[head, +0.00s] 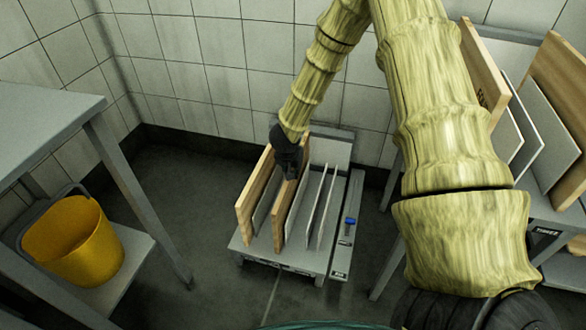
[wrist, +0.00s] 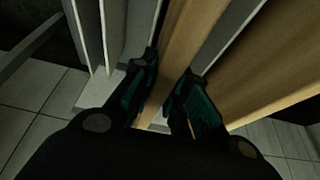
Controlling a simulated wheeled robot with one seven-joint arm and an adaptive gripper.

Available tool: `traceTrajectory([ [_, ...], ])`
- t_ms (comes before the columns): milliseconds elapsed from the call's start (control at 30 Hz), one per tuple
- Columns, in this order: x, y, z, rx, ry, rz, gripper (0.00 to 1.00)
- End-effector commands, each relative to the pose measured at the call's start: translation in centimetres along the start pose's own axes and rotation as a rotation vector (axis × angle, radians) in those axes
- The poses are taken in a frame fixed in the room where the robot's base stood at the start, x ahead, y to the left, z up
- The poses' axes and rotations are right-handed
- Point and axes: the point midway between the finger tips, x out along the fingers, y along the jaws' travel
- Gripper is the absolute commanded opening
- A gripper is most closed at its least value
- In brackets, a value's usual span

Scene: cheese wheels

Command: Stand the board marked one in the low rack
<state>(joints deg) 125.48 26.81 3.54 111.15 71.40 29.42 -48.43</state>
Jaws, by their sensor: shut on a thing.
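The low rack (head: 325,262) stands on the floor in the middle of the head view, with upright grey dividers. My gripper (head: 289,172) is over it, pointing down, shut on the upper edge of a wooden board (head: 281,222). This held board stands upright between dividers in the rack. In the wrist view my gripper (wrist: 168,92) has a finger on each side of the held board (wrist: 181,45). No number shows on it, so I cannot tell whether it is the board marked one. I cannot tell whether its bottom touches the rack floor.
Another wooden board (head: 252,195) stands at the rack's left end. The slots right of the held board look empty. A higher rack at right holds wooden boards (head: 486,72) between grey dividers. A yellow bucket (head: 78,245) sits on a shelf at left, under a grey table (head: 45,118).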

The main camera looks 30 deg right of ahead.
Motion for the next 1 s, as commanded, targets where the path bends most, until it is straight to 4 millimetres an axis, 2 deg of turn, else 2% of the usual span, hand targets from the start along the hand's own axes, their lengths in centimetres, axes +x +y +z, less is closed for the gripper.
traceTrajectory([
  [200,-0.1,-0.1,-0.1,0.000,0.001,-0.001,0.00],
  [233,-0.1,-0.1,-0.1,0.000,0.001,-0.001,0.19],
  [333,-0.1,-0.1,-0.1,0.000,0.001,-0.001,0.38],
  [367,-0.1,-0.1,-0.1,0.000,0.001,-0.001,0.41],
  [767,-0.4,0.0,0.0,-0.001,0.000,-0.001,0.41],
  [1000,-3.1,-0.1,-0.1,-0.002,0.002,-0.002,0.41],
])
